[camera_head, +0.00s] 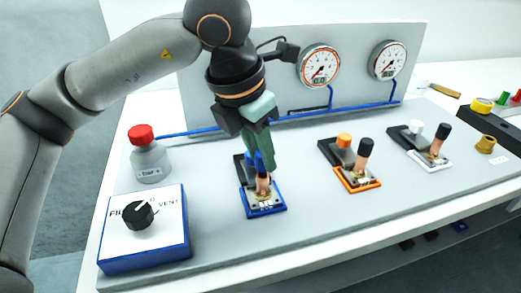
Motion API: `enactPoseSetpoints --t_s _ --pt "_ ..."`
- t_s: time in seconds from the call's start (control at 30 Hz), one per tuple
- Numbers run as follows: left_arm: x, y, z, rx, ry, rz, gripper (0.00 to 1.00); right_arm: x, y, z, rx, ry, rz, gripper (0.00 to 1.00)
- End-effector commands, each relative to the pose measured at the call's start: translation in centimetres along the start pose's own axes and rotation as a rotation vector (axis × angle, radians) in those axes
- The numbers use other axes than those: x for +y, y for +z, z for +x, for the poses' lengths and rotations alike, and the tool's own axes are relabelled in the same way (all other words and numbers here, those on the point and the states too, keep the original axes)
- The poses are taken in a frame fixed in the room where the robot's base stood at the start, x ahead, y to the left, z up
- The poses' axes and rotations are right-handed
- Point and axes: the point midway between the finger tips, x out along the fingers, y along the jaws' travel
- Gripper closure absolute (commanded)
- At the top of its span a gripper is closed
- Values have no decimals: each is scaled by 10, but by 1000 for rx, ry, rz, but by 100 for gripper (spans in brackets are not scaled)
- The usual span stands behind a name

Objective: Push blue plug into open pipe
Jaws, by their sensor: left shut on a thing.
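My left gripper (261,162) reaches down from above with its green-grey fingers shut on the blue plug (259,160), of which only a small part shows. The plug is right over the top of a short copper pipe (263,184). The pipe stands upright on a small blue-edged base (265,211). The fingers hide the join, so I cannot tell whether the plug sits in the pipe or just above it. My right gripper is not in view.
An orange-edged base (358,185) and a white-edged base (430,164) to the right carry black-capped copper pipes. A FILL/VENT knob box (160,248) and a red-capped bottle (151,162) stand left. Two gauges (319,66) (387,60) hang on the back panel. The board's front is clear.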

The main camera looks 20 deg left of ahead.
Motion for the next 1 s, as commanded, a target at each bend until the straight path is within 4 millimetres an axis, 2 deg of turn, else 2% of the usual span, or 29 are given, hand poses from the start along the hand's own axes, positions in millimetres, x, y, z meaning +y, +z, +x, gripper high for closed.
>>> enactPoseSetpoints --t_s 0.6,0.63,0.9,1.0 --pt "0 -4 16 0 0 0 100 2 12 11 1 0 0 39" --pt "0 -4 15 0 0 0 67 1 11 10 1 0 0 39" --pt "0 -4 14 0 0 0 37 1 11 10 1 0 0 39" --pt "0 -4 14 0 0 0 34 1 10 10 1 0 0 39"
